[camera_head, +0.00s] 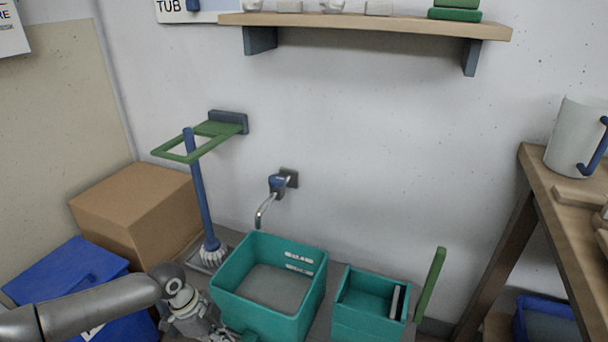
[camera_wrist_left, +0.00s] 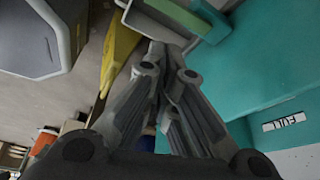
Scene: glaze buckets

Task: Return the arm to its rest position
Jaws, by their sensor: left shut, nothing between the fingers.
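My left arm comes in from the lower left in the head view. Its gripper (camera_head: 212,334) is low beside the left wall of the large teal tub (camera_head: 229,306), partly cut off by the bottom edge. In the left wrist view the gripper's fingers (camera_wrist_left: 168,62) are together with nothing between them. A teal surface with a label reading FULL (camera_wrist_left: 290,121) is close on the right there. My right gripper is in neither view.
A smaller teal bin (camera_head: 366,321) stands right of the tub. A blue-handled mop (camera_head: 197,190) leans in a green wall bracket (camera_head: 182,155). A cardboard box (camera_head: 140,205) and blue bin (camera_head: 65,272) are at left. A wooden table (camera_head: 545,185) stands at right.

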